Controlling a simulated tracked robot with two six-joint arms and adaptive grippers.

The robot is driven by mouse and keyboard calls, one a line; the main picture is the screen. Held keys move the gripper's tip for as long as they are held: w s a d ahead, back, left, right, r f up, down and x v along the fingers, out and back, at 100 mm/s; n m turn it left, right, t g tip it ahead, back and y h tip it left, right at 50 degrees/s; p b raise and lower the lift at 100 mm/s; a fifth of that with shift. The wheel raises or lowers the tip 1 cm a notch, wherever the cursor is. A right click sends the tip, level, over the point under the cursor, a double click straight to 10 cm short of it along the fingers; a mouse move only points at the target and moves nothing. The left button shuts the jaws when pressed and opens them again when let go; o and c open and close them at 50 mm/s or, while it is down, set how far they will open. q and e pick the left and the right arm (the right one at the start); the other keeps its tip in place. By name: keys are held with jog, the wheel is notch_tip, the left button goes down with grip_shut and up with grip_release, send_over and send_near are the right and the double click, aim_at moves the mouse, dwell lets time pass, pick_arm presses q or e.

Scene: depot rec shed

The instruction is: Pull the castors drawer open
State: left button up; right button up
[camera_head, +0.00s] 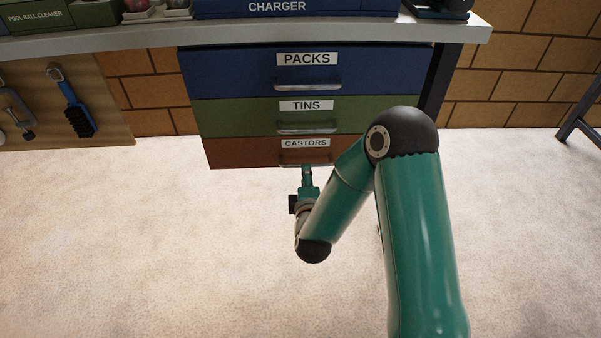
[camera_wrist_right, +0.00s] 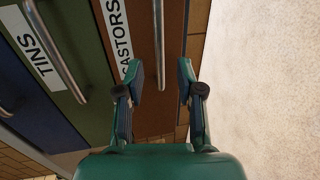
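The castors drawer (camera_head: 240,154) is the brown bottom drawer under the bench, with a white CASTORS label. Its front looks level with the drawers above, so it appears shut. Its metal bar handle (camera_head: 288,163) is partly hidden by my right gripper (camera_head: 307,171), which is at the handle. In the right wrist view the brown drawer front (camera_wrist_right: 141,25) shows, and its handle (camera_wrist_right: 158,35) lies in line with the gap between the two fingers of my right gripper (camera_wrist_right: 161,75). The fingers are apart; I cannot tell if either touches the bar. My left gripper is not in view.
The green TINS drawer (camera_head: 235,117) and blue PACKS drawer (camera_head: 235,73) are stacked above, both shut. A bench leg (camera_head: 440,80) stands right of the drawers. A pegboard (camera_head: 100,105) with a brush hangs at left. The pale floor (camera_head: 170,240) in front is clear.

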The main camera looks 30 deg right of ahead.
jog(key=b+x, duration=0.1)
jog(key=x, duration=0.5)
jog(key=shift+w, duration=0.15)
grip_shut()
